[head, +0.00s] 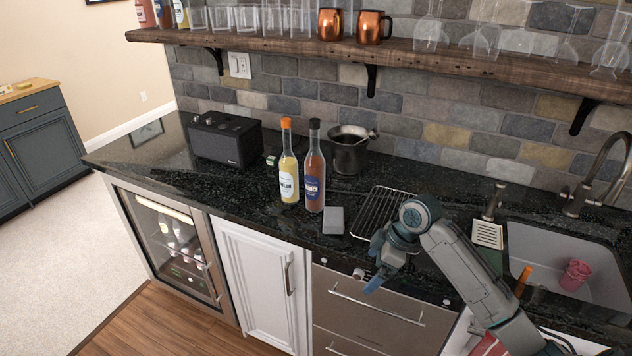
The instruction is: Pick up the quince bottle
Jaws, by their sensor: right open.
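Two bottles stand upright side by side on the black counter. One has an orange cap, pale yellow liquid and a white label (289,170). The other has a black cap, reddish-brown liquid and a blue label (314,177). Their labels are too small to read, so I cannot tell which is quince. My right gripper (368,279) is open and empty, at the counter's front edge, to the right of and nearer than both bottles, apart from them. My left gripper is not in view.
A small grey block (333,220) sits right of the bottles, beside a wire rack (383,208). A metal pitcher (348,153) stands behind, a black speaker (225,139) left. A wooden shelf (400,50) with glasses and copper mugs hangs above. A sink (545,245) is at right.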

